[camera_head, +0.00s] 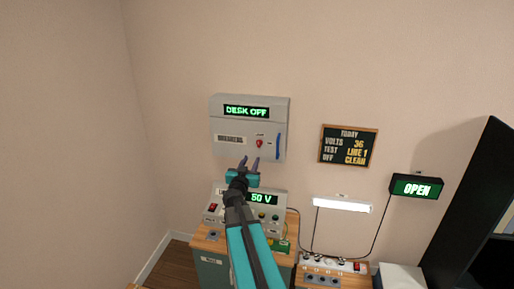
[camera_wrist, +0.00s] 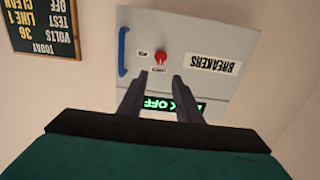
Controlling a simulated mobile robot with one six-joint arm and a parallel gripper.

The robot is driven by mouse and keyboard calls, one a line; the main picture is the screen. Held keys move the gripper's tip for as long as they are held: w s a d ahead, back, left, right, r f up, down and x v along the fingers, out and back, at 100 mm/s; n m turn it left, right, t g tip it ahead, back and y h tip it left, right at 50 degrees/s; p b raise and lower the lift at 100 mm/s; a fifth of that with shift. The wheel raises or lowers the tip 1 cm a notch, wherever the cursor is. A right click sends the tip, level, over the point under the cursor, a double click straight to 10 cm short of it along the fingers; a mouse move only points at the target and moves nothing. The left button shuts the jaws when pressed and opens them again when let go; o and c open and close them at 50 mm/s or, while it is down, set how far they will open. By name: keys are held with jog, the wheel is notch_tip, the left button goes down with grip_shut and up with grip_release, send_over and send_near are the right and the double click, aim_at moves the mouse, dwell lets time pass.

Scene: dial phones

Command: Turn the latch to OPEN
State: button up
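The grey breaker box (camera_head: 221,115) hangs on the wall, with a lit display (camera_head: 246,111) reading "DESK OFF". Its red latch (camera_head: 259,143) is on the right part of the door, left of a blue handle (camera_head: 278,146). The wrist view, upside down, shows the red latch (camera_wrist: 162,59) between two small labels too small to read. My gripper (camera_head: 249,164) is open and empty, just below the latch in the head view. In the wrist view my gripper's fingertips (camera_wrist: 160,79) are apart, with the latch beyond them; nothing is between them. The distance to the latch is unclear.
Below stands a grey unit with a "50 V" display (camera_head: 262,198) on a wooden-topped desk. A notice board (camera_head: 348,146), a lit tube lamp (camera_head: 342,205) and a green OPEN sign (camera_head: 416,188) are to the right. Wall around the box is clear.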

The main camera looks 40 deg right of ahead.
aim_at(259, 144)
jog(key=shift+d, duration=0.15)
jog(key=shift+p+x, duration=1.15)
jog(key=shift+x, duration=5.6)
